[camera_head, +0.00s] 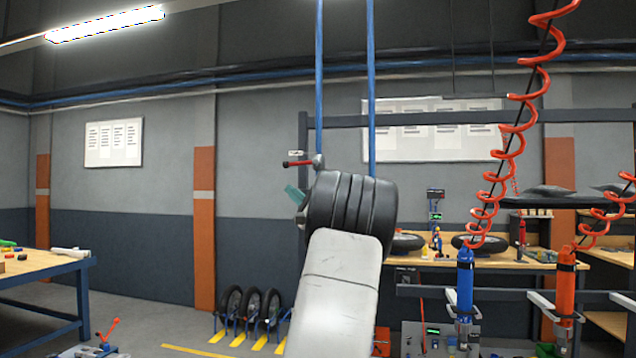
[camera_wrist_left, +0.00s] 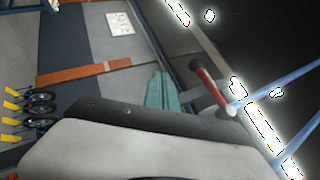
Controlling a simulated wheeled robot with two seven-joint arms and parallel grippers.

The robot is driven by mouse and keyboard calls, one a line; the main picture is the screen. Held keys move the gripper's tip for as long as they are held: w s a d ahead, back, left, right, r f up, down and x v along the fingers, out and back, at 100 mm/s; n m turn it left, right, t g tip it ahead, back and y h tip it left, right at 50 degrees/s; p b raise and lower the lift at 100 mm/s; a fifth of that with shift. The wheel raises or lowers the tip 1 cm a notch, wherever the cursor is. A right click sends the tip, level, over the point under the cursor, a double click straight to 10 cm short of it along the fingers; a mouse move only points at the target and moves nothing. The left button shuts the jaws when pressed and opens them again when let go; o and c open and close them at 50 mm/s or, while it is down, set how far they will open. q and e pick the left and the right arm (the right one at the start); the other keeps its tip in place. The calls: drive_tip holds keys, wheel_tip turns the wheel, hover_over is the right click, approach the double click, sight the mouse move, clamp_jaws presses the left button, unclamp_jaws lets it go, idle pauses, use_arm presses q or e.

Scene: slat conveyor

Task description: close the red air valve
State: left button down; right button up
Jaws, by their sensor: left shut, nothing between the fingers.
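The air valve's red lever (camera_head: 297,163) sticks out to the left, nearly level, from a grey valve body (camera_head: 319,161) beside the left blue pipe. My left gripper (camera_head: 292,192) shows as teal fingertips just below the lever, with the dark wrist and pale forearm right of and below them. In the left wrist view the shut teal fingers (camera_wrist_left: 161,92) are left of the red lever (camera_wrist_left: 208,82), with a visible gap. The pale valve body (camera_wrist_left: 232,107) is at the lever's lower end. My wrist hides the pipe below the valve. My right gripper is out of view.
Two blue pipes (camera_head: 320,70) run vertically above my wrist. A dark frame post (camera_head: 303,130) stands close behind the lever. Red coiled hoses (camera_head: 510,130) hang at right over a workbench (camera_head: 540,262). Left of the fingers there is open space before the wall.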

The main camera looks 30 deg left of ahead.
use_arm(q)
drive_tip(key=s+d+f, duration=0.2)
drive_tip(key=s+f, duration=0.2)
drive_tip(key=f, duration=0.3)
drive_tip(key=shift+a, duration=0.1)
